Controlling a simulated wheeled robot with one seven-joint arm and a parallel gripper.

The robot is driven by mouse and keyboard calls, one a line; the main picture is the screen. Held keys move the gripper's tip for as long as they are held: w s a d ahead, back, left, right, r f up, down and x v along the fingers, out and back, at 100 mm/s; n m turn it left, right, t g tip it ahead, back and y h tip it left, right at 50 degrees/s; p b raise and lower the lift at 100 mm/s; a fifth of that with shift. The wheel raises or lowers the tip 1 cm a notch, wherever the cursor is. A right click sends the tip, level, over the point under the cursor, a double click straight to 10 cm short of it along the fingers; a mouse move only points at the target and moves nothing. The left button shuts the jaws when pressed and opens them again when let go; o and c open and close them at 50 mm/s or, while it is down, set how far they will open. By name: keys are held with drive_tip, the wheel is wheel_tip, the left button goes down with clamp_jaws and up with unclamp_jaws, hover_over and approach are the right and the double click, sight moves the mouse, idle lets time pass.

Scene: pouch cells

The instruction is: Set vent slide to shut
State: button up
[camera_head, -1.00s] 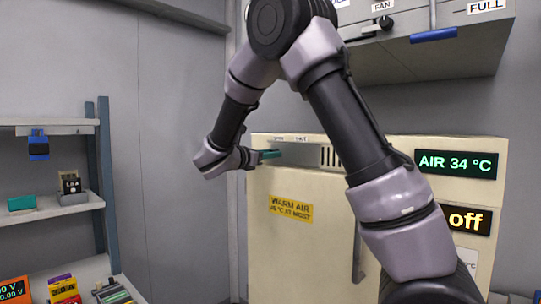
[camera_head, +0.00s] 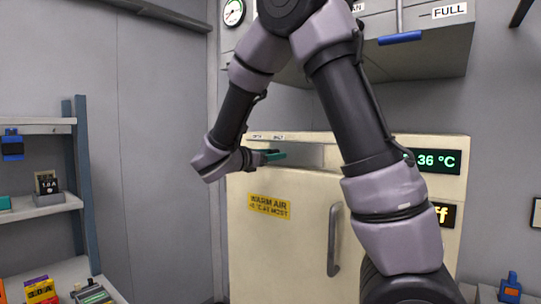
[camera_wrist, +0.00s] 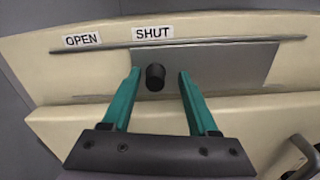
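The vent slide is a flat grey plate (camera_wrist: 225,64) with a short black knob (camera_wrist: 155,77). In the wrist view the knob sits below the SHUT label (camera_wrist: 153,33), right of the OPEN label (camera_wrist: 83,40). No vent slots show there. My gripper (camera_wrist: 159,72) is open, with one teal finger on each side of the knob and visible gaps to both. In the head view my gripper (camera_head: 274,156) is at the upper left of the cream cabinet (camera_head: 275,250), in front of the grey plate (camera_head: 308,155). The knob is not distinguishable there.
A cabinet door handle (camera_head: 334,240) stands below the slide. My arm covers part of the cabinet front and its displays. A shelf unit (camera_head: 80,150) stands at the left, and a hood (camera_head: 430,55) hangs above.

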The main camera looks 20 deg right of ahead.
drive_tip(key=v, duration=1)
drive_tip(key=shift+s+a, duration=0.25)
drive_tip(key=shift+a, duration=0.05)
